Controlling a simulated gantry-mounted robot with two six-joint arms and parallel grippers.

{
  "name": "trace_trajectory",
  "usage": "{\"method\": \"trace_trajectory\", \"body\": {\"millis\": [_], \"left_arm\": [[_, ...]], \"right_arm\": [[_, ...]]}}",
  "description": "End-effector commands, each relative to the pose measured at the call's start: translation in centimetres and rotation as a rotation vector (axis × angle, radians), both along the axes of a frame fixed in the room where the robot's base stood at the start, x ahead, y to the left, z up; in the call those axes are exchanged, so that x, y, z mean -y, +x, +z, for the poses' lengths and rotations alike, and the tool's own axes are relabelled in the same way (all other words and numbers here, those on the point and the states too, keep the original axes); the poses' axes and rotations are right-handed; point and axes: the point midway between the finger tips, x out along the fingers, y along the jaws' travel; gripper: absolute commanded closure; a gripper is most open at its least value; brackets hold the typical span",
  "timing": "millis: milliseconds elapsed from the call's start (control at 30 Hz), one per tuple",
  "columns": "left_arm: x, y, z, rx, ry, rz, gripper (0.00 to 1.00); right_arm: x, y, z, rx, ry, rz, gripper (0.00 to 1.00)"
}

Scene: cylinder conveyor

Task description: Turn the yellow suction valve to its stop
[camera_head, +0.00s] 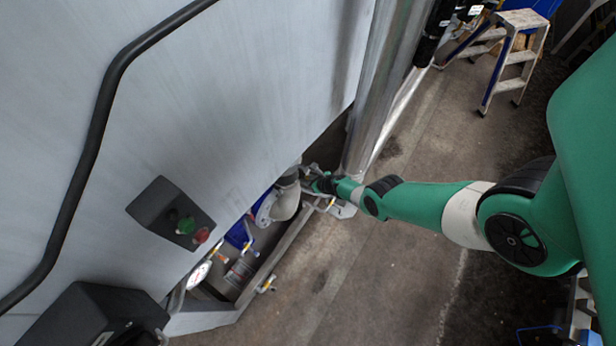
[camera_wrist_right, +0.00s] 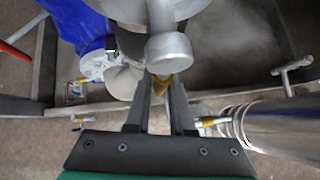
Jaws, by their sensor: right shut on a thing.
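The yellow suction valve shows in the right wrist view as a small yellow part (camera_wrist_right: 161,87) below a grey rounded fitting (camera_wrist_right: 169,52). The two dark fingers of my right gripper (camera_wrist_right: 160,84) are shut on it, one on each side, and hide some of it. In the head view my right gripper (camera_head: 309,175) is small, at the end of the green arm, beside the pipework under the large grey tank. The valve cannot be made out clearly there. How far it is turned cannot be told. My left gripper is not in view.
Other small yellow-and-silver valves (camera_wrist_right: 210,122) sit close by; another is at the left (camera_wrist_right: 82,121). A shiny metal pipe (camera_wrist_right: 290,122) runs close to the right of the fingers. A control box (camera_head: 172,212) sticks out from the tank wall (camera_head: 230,90). Floor right of the frame is open.

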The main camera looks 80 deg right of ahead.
Motion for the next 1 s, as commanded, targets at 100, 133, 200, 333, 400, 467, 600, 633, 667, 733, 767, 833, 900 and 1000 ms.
{"method": "trace_trajectory", "body": {"millis": [100,133,200,333,400,467,600,633,667,733,767,833,900,1000], "left_arm": [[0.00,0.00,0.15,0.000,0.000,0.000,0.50],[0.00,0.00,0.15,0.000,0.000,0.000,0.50],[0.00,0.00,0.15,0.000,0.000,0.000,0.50],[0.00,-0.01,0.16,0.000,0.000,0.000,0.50],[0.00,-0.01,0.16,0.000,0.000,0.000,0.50],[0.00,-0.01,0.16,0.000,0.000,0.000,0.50],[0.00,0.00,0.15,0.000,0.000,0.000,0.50],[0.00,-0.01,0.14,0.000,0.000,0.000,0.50],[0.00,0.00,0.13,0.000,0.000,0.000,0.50],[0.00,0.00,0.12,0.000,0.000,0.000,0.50],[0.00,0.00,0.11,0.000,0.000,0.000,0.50],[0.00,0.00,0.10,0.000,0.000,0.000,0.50],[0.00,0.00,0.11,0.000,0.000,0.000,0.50],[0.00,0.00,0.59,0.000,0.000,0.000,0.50]], "right_arm": [[-0.02,0.24,0.30,0.010,0.011,0.004,1.00],[-0.04,0.25,0.29,0.010,0.013,0.004,1.00],[-0.06,0.26,0.30,0.011,0.015,0.003,1.00],[-0.07,0.27,0.31,0.011,0.016,0.004,1.00],[-0.06,0.28,0.31,0.012,0.015,0.004,1.00],[-0.05,0.28,0.32,0.012,0.015,0.004,1.00],[-0.05,0.25,0.29,0.010,0.014,0.003,0.57],[-0.06,0.23,0.27,0.010,0.014,0.003,0.52],[-0.06,0.21,0.25,0.009,0.014,0.003,0.50],[-0.07,0.18,0.21,0.008,0.014,0.002,0.50],[-0.08,0.17,0.19,0.008,0.013,0.003,0.50],[-0.08,0.15,0.16,0.008,0.013,0.003,0.50],[-0.09,0.13,0.16,0.007,0.013,0.002,0.50],[-0.17,-0.06,0.52,0.007,0.013,0.002,0.50]]}}
